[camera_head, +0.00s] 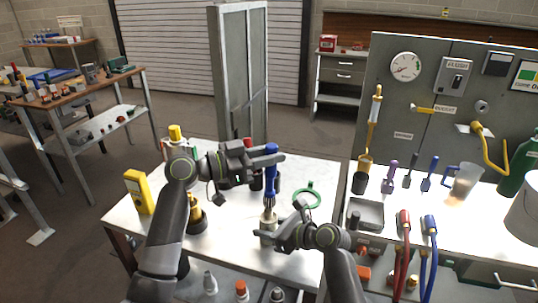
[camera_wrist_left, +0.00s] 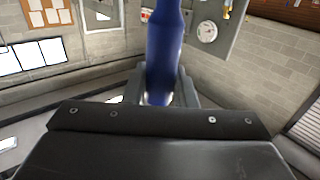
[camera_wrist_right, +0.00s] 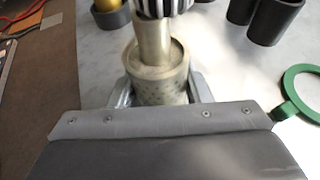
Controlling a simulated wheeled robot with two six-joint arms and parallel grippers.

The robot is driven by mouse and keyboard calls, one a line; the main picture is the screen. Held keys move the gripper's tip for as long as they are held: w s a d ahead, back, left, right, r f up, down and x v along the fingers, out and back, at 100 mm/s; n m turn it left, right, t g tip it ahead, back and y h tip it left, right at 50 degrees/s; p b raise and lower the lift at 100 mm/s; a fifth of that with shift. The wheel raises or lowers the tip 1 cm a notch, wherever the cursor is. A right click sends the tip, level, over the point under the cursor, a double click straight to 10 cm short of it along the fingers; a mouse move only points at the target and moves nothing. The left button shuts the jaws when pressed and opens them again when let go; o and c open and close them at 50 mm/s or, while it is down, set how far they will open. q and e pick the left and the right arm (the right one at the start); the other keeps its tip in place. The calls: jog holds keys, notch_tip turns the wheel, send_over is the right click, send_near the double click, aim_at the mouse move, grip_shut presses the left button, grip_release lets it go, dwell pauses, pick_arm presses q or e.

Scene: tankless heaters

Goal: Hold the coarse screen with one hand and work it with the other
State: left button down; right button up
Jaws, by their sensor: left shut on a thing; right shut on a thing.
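My left gripper (camera_head: 275,157) is shut on the blue handle (camera_head: 270,172) of a brush, which hangs upright. The blue handle fills the middle of the left wrist view (camera_wrist_left: 165,50). My right gripper (camera_head: 268,236) is shut on a pale, speckled cylinder, apparently the coarse screen (camera_wrist_right: 160,88), just above the bench. A narrower beige stem (camera_wrist_right: 152,45) rises from the screen's top opening. Black-and-white striped bristles (camera_wrist_right: 163,8) sit directly above that stem. The brush is lined up over the screen; how far it reaches inside is hidden.
A green ring (camera_head: 307,197) and dark cups (camera_wrist_right: 265,18) stand close by on the bench. A yellow meter (camera_head: 139,191) is at the left edge. A grey tray (camera_head: 366,213), red and blue hoses, and a tool panel (camera_head: 400,110) are on the right.

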pick_arm(q)
jog(key=shift+w+d, duration=0.15)
jog(key=shift+w, duration=0.4)
jog(key=shift+s+a, duration=0.65)
jog(key=shift+s, duration=1.4)
jog(key=w, duration=0.2)
jog(key=w+d, duration=0.1)
jog(key=w, duration=0.1)
jog(key=shift+d, duration=0.15)
jog(key=s+a+r, duration=0.1)
jog(key=s+r, duration=0.3)
jog(key=r, duration=0.4)
jog(key=shift+a, duration=0.15)
jog(key=shift+w, duration=0.1)
